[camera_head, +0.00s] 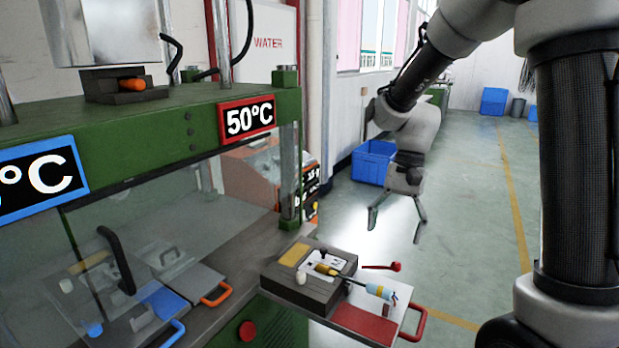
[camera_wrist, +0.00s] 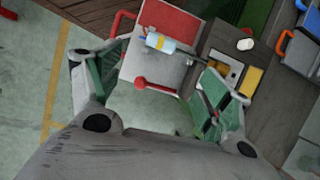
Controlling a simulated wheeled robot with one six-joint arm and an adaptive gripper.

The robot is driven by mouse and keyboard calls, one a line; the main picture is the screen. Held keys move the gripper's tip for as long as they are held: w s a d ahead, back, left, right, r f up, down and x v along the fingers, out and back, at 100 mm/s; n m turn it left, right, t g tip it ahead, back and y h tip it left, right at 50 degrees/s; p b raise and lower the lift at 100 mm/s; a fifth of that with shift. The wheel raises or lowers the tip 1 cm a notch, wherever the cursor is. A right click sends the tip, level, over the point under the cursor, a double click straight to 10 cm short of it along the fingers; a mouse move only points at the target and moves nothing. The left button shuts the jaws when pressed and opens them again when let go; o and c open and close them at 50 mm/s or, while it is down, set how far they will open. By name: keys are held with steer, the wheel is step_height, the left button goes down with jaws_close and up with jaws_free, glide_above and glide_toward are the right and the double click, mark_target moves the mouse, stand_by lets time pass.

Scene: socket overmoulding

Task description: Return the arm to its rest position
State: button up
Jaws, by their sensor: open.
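My gripper (camera_head: 396,222) hangs open and empty at the end of my arm in the head view, to the right of the green machine and above the floor. Its fingers point down and are spread apart. In the wrist view my gripper (camera_wrist: 155,95) shows both fingers apart with nothing held between them. Beyond them lie a tray with a red pad (camera_wrist: 168,20), a red-knobbed pin (camera_wrist: 142,83) and a light blue and yellow part (camera_wrist: 160,42). The gripper appears clear of these things.
A blue crate (camera_head: 372,165) stands behind my gripper. The floor (camera_head: 470,220) at right is open.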

steer(key=s+d+r+n+t+h, duration=0.1)
steer(key=s+d+r+n+t, duration=0.2)
steer(key=s+d+r, duration=0.3)
steer(key=s+d+r+n+t+h, duration=0.1)
steer(key=s+d+r+n+t, duration=0.2)
steer(key=s, duration=0.6)
steer(key=shift+s+d+r+t+h, duration=0.3)
steer(key=shift+d+r+t, duration=0.7)
steer(key=shift+d+r, duration=0.4)
